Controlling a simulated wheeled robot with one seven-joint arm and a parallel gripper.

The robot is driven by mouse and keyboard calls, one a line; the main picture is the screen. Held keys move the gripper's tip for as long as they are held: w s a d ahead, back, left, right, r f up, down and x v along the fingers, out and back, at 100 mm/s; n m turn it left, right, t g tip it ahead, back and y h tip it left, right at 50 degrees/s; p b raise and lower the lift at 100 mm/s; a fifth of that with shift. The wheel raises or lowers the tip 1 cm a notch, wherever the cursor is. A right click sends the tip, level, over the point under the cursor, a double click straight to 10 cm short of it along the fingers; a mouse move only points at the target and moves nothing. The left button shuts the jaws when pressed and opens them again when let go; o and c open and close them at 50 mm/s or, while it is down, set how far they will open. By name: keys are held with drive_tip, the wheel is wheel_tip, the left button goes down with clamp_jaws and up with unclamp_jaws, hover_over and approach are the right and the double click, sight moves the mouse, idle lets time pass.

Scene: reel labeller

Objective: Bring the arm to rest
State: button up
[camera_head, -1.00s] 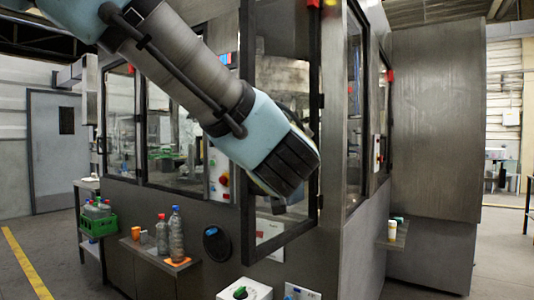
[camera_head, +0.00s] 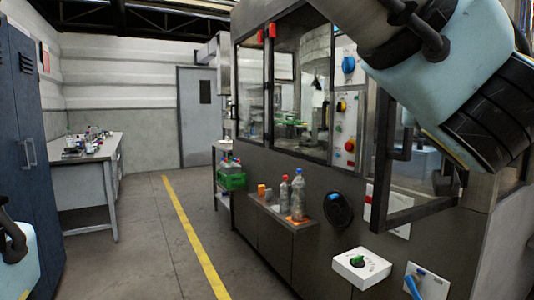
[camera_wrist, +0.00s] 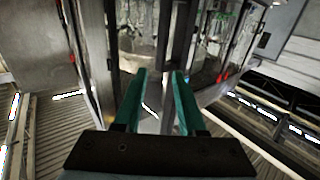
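My arm (camera_head: 440,60) reaches across the upper right of the head view, in front of the labelling machine (camera_head: 262,170). My gripper lies outside the head view. In the wrist view my gripper (camera_wrist: 159,75) shows two green fingers set apart, with nothing between them. Beyond the fingers are a dark frame post and glass of the machine. I cannot tell how close the fingers are to them.
An open framed door (camera_head: 382,165) juts from the machine beside my arm. A small shelf (camera_head: 285,217) holds bottles (camera_head: 298,195) and an orange cup (camera_head: 261,190). A green crate (camera_head: 231,175) stands behind. A table (camera_head: 95,150) and blue locker (camera_head: 35,150) are left. The floor between is clear.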

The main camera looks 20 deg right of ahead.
drive_tip(key=shift+w, duration=0.1)
drive_tip(key=w+a+f+g+y+p, duration=0.1)
drive_tip(key=w+a+f, duration=0.1)
drive_tip(key=w+f, duration=0.5)
drive_tip(key=w+a+f+g+y, duration=0.1)
drive_tip(key=w+a+f+y, duration=0.15)
drive_tip(key=w, duration=0.85)
drive_tip(key=w+a+f+n+g+y, duration=0.1)
drive_tip(key=w+a+f+y, duration=0.1)
drive_tip(key=w+a+f, duration=0.4)
drive_tip(key=w+a+f+n+g+y, duration=0.1)
drive_tip(key=w+a+f, duration=0.1)
drive_tip(key=a+f, duration=0.35)
drive_tip(key=s+a+f+n+g+y, duration=0.2)
drive_tip(key=a+f, duration=0.1)
drive_tip(key=a, duration=0.7)
drive_tip(key=s+a+f+n+g+y+p, duration=0.1)
drive_tip(key=a+f, duration=0.3)
drive_tip(key=a, duration=0.6)
drive_tip(key=s+a+f+n+g+y, duration=0.2)
drive_tip(key=s+a+f+g+y, duration=0.1)
drive_tip(key=a, duration=0.7)
drive_tip(key=shift+a+f+n+g, duration=0.4)
drive_tip(key=shift+g, duration=0.2)
